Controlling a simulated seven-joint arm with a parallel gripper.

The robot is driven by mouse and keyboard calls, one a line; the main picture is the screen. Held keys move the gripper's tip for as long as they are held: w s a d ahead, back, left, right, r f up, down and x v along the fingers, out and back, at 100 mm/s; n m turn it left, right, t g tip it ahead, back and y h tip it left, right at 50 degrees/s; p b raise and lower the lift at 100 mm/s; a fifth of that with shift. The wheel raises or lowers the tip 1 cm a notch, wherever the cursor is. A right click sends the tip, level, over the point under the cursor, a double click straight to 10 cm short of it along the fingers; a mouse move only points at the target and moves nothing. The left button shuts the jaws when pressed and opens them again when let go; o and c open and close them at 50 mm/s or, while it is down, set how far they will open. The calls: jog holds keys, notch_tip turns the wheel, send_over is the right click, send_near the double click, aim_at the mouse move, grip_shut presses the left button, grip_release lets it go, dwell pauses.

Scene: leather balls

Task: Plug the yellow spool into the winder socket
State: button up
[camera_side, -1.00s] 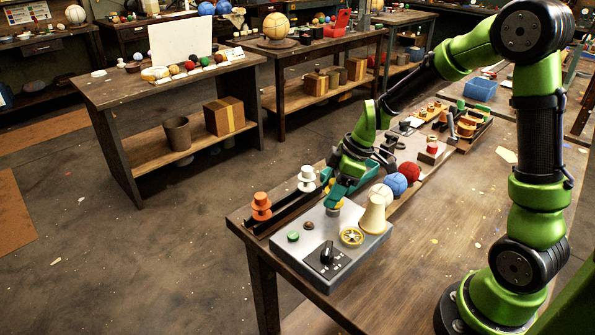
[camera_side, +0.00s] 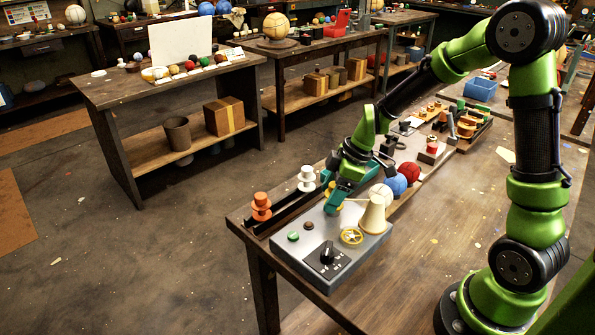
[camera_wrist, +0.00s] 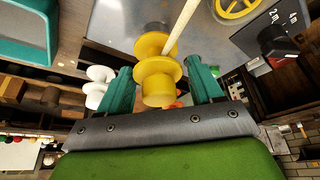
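The yellow spool (camera_wrist: 158,80) stands between the two teal fingers of my gripper (camera_wrist: 163,85) in the wrist view. Narrow gaps show between the spool and the fingers, so my gripper looks open around it. In the side view my gripper (camera_side: 335,200) is low over the back of the grey winder box (camera_side: 310,250), and the spool is mostly hidden by the fingers. The spool's far end meets the box top in the wrist view; the socket is covered, so I cannot tell how deep it sits.
A cream cone (camera_side: 374,214), yellow handwheel (camera_side: 351,236) and black dial (camera_side: 327,256) stand on the box. White (camera_side: 307,179) and orange (camera_side: 261,207) spools stand in a dark rack behind it. White, blue (camera_side: 396,184) and red balls lie right of my gripper. The front right tabletop is clear.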

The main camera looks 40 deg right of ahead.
jog(key=shift+o, duration=1.4)
jog(key=shift+r, duration=0.1)
jog(key=v, duration=1.7)
jog(key=s+a+r+m+t+h, duration=0.1)
jog(key=s+a+m+t, duration=0.3)
jog(key=s+a+m, duration=0.6)
jog(key=m, duration=0.3)
jog(key=shift+s, duration=0.4)
jog(key=shift+r, duration=0.1)
